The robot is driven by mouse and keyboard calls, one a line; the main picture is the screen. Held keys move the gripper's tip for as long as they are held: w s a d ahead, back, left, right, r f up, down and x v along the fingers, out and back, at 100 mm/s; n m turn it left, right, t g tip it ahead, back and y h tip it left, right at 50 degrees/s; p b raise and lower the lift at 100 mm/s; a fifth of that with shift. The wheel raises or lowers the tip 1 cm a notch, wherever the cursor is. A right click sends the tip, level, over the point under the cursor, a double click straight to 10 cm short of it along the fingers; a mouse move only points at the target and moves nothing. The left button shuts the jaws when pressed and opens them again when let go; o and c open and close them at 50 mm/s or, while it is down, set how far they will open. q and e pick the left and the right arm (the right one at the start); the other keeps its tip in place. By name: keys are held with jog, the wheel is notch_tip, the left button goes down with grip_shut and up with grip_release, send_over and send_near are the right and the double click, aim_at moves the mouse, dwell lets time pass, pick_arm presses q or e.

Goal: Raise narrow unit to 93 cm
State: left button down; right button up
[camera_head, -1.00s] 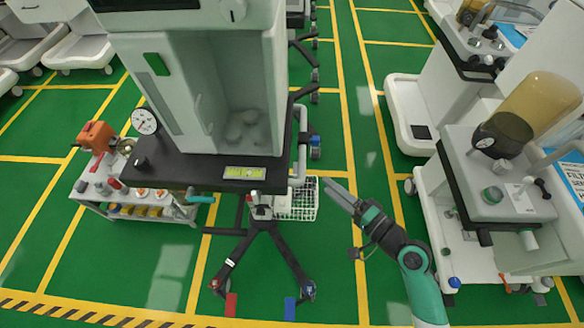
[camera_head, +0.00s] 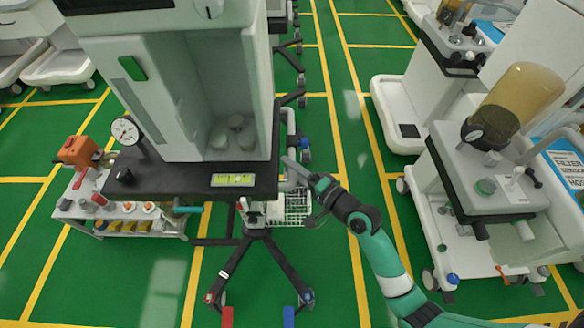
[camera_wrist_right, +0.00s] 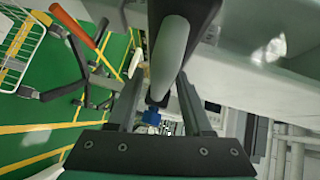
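The narrow unit is a tall pale cabinet (camera_head: 165,95) on a black platform (camera_head: 185,181), above a black column base with spreading legs (camera_head: 232,268). A small yellow-green display (camera_head: 233,180) sits on the platform's front edge; its reading is too small to tell. A red pedal (camera_head: 227,317) and a blue pedal (camera_head: 289,317) are at the front legs. My right gripper (camera_head: 290,168) is at the platform's right side, by the grey side handle. In the right wrist view, its fingers (camera_wrist_right: 160,108) are apart, with a grey rounded bar (camera_wrist_right: 170,55) between or just beyond them; contact is unclear.
A low trolley (camera_head: 115,218) with an orange device stands left of the unit. Another cart with an amber canister (camera_head: 515,100) stands at the right.

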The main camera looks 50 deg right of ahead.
grip_shut()
dwell(1.2)
